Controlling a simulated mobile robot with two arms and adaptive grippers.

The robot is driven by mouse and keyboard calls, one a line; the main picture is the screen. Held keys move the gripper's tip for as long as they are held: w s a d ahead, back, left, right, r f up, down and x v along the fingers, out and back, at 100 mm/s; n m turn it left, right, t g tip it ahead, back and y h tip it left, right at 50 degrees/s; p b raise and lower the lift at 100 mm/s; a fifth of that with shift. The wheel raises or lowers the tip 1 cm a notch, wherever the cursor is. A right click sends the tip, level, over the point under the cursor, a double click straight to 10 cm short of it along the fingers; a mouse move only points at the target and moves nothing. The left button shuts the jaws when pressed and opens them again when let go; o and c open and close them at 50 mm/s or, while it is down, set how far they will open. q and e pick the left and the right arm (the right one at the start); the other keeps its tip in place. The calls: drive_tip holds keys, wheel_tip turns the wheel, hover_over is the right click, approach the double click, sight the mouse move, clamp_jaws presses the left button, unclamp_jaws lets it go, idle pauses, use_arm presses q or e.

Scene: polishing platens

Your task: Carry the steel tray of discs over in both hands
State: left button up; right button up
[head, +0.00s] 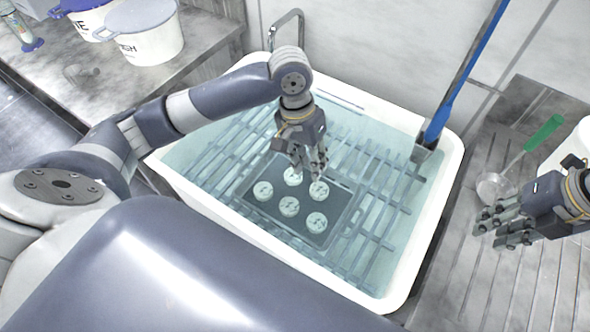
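The steel tray (266,220) is a dark flat plate with several pale round discs (289,206) on it. It lies on the bar rack (380,215) in the water-filled white basin (449,190). My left gripper (309,174) points down over the tray's far side, its fingers apart and empty. It hides part of the tray's far edge and overlaps the discs there; whether it touches the tray I cannot tell. My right gripper (487,232) is open and empty, over the ribbed drainboard to the right of the basin, well away from the tray.
A blue-handled tool (447,105) leans in the basin's far right corner. A strainer with a green handle (541,134) lies near my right gripper. A faucet (287,22) stands behind the basin. White tubs (150,42) stand on the left counter (120,88).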

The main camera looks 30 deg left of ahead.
use_arm(q)
drive_tip(key=shift+d, duration=0.15)
use_arm(e)
drive_tip(key=r, duration=0.2)
drive_tip(key=d+r, duration=0.1)
drive_tip(key=r, duration=0.1)
drive_tip(key=shift+r, duration=0.2)
use_arm(q)
drive_tip(key=shift+r, duration=0.1)
